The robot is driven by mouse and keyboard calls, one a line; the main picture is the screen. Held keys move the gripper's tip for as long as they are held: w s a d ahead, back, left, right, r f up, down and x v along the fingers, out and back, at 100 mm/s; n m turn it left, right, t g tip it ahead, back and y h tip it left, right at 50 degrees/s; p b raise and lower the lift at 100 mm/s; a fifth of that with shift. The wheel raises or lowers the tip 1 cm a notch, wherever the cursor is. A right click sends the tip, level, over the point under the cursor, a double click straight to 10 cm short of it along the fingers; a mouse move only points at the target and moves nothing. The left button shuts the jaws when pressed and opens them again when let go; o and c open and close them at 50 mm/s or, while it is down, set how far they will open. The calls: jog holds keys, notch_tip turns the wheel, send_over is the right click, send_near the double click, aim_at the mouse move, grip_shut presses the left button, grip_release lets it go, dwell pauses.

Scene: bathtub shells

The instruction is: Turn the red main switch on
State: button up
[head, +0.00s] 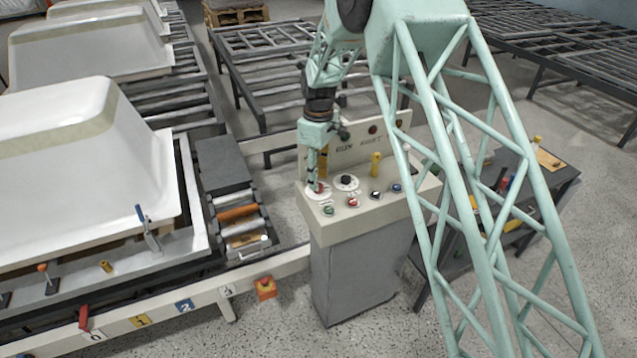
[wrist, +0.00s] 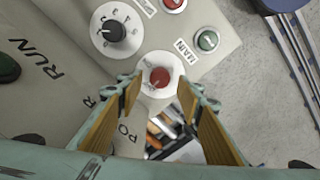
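The red main switch (wrist: 159,77) is a round red knob on a white disc on the control panel, with a "MAIN" label beside it. In the head view my gripper (head: 317,182) points down at the switch. I cannot tell whether the fingers touch it. The knob's exact turn position is unclear.
The console (head: 365,230) also carries a black dial (head: 346,182), a green button (head: 328,210), a red button (head: 353,202), a blue button (head: 397,188) and a yellow lever (head: 376,160). White tub shells (head: 75,170) stand left. A tool table (head: 525,190) stands right.

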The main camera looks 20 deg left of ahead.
jog(key=shift+f, duration=1.2)
jog(key=c, duration=0.9)
